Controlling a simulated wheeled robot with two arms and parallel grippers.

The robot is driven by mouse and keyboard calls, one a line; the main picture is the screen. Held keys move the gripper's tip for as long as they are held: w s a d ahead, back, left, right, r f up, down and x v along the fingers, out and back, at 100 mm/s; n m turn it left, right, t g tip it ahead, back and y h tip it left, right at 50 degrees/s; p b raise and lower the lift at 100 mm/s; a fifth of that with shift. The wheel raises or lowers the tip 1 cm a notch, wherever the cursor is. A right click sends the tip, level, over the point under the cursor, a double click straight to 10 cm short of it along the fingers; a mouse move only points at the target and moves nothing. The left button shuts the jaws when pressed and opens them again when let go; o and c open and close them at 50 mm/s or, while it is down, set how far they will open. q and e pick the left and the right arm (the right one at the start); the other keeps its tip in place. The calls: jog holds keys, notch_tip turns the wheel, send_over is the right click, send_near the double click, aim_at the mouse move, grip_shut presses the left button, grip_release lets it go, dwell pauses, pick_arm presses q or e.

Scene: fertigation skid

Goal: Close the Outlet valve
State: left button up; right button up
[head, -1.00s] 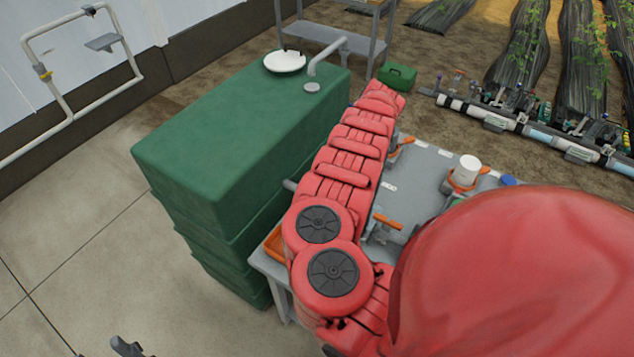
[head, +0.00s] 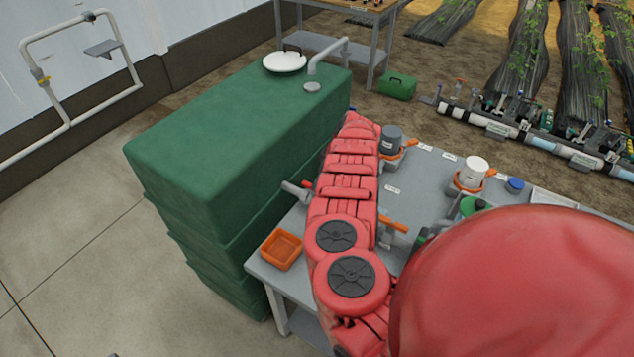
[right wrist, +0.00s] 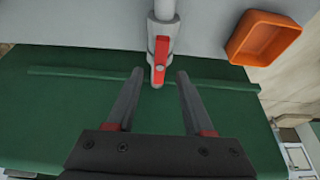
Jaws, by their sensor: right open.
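A grey valve with a red lever (right wrist: 161,60) sits on a grey pipe (right wrist: 164,10) in the right wrist view, in front of the green tank (right wrist: 60,110). The lever lies in line with the pipe. My right gripper (right wrist: 160,73) is open, with the lever's end between its fingertips in the picture; I see no clear contact. In the head view the grey pipe stub (head: 297,190) shows at the tank's side, partly behind my red arm. That arm hides my right gripper there. No label on this valve is readable. My left gripper is not in view.
An orange tray (head: 270,246) sits on the grey table's corner, also beside the valve in the right wrist view (right wrist: 262,40). Orange-handled valves (head: 393,225) and a white-capped filter (head: 474,170) stand on the table. The green tank (head: 220,140) borders it; open floor lies left.

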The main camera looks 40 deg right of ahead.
jog(key=shift+x, duration=1.1)
jog(key=shift+w+a+f, duration=0.15)
jog(key=shift+w+f, duration=0.15)
jog(key=shift+f, duration=0.4)
grip_shut()
